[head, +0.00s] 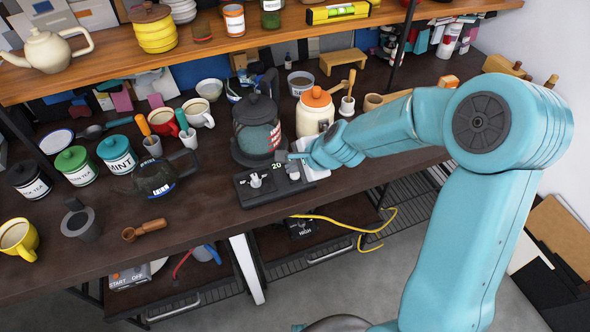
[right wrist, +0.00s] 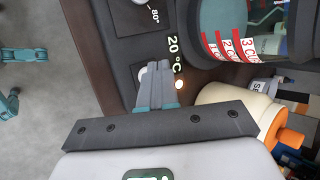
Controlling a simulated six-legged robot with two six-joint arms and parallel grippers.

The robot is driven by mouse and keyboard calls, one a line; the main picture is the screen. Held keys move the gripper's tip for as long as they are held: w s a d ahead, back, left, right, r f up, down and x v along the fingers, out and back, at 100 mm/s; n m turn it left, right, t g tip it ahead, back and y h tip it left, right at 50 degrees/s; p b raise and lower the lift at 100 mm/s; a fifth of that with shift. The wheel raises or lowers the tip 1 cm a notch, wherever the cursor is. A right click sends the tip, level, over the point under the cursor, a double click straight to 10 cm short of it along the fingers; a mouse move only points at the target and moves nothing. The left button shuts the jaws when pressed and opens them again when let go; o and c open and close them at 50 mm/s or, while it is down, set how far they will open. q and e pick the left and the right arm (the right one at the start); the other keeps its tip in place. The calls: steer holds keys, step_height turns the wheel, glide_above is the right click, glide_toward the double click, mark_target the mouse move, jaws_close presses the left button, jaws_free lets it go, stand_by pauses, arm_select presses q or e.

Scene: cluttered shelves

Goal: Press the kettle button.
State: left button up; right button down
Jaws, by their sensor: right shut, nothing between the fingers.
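The dark kettle (head: 257,125) with red labels stands on its base on the shelf; part of it shows at the top right of the right wrist view (right wrist: 240,30). Its black control panel (head: 240,197) has a pale knob (head: 256,180) and a "20 °C" readout (right wrist: 174,52). A round whitish button (right wrist: 142,76) lies beside the readout, partly covered by my fingers, with a small lit lamp (right wrist: 180,84) near it. My right gripper (head: 284,157) is shut and empty, its tips (right wrist: 155,68) over the button's edge; I cannot tell whether they touch. My left gripper is not in view.
A cream jar with an orange lid (head: 315,115) stands right of the kettle, close to my right wrist. A dark glass jug (head: 154,178) and canisters (head: 118,155) stand to the left. The wooden shelf above (head: 210,50) holds more pots. The shelf front at left is partly clear.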

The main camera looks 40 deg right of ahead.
steer(key=shift+r, duration=0.2)
step_height(320, 180, up, 5)
steer(key=p, duration=0.5)
steer(key=shift+r, duration=0.1)
steer(key=shift+s, duration=0.1)
stand_by(0.7)
